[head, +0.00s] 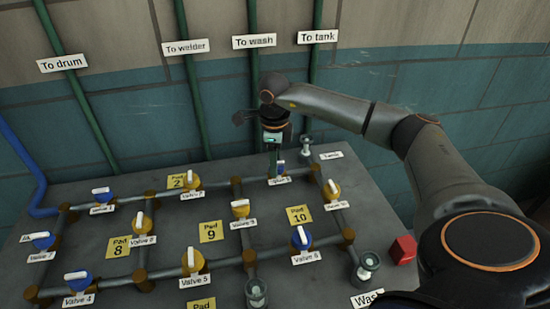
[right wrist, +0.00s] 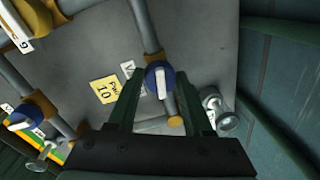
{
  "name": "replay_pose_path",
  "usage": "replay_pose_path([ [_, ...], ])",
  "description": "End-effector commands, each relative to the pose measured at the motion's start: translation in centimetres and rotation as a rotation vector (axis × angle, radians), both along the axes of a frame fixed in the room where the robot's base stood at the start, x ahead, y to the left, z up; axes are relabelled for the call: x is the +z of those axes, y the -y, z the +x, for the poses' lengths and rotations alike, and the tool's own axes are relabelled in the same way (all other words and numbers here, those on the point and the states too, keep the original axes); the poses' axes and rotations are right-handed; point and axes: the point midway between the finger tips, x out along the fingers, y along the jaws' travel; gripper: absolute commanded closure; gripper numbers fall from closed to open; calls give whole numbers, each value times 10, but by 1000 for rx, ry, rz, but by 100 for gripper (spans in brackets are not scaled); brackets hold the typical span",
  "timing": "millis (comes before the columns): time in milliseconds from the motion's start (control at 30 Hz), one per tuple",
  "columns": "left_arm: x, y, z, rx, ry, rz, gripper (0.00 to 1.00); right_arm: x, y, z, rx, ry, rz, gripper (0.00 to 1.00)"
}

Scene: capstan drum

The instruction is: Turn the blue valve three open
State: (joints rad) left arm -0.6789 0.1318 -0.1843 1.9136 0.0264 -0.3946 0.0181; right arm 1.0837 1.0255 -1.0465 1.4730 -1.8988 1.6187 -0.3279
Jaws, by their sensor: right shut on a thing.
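The blue valve three (head: 280,171) sits at the back right of the panel's pipe grid. Its small label below is too blurred to read surely. My right gripper (head: 273,152) reaches down on it from above and hides part of it. In the right wrist view the blue valve (right wrist: 151,77) with its white handle lies between my two dark fingers. The fingers are shut on the valve's handle. The handle lies roughly in line with the pipe there. My left gripper is not in view.
Several other blue and yellow valves, such as the yellow valve (head: 332,190) to the right, stand close by on the panel (head: 190,230). Glass fittings (head: 306,145) and a red block (head: 403,250) stand at the right. Green pipes (head: 252,90) run up the wall behind.

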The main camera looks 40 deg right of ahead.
Motion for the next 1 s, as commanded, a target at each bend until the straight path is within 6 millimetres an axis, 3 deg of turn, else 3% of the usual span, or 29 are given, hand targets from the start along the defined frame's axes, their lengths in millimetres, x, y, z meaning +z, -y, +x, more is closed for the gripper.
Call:
replay_pose_path([
  [333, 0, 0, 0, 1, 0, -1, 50, 1, 1, 0, 157, 5, -1, 100],
  [933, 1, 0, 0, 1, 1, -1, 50, 1, 0, 0, 192, 5, -1, 100],
  [967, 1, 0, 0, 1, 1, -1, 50, 1, 0, 0, 192, 5, -1, 46],
  [1000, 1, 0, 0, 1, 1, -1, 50, 1, 0, 0, 192, 5, -1, 41],
])
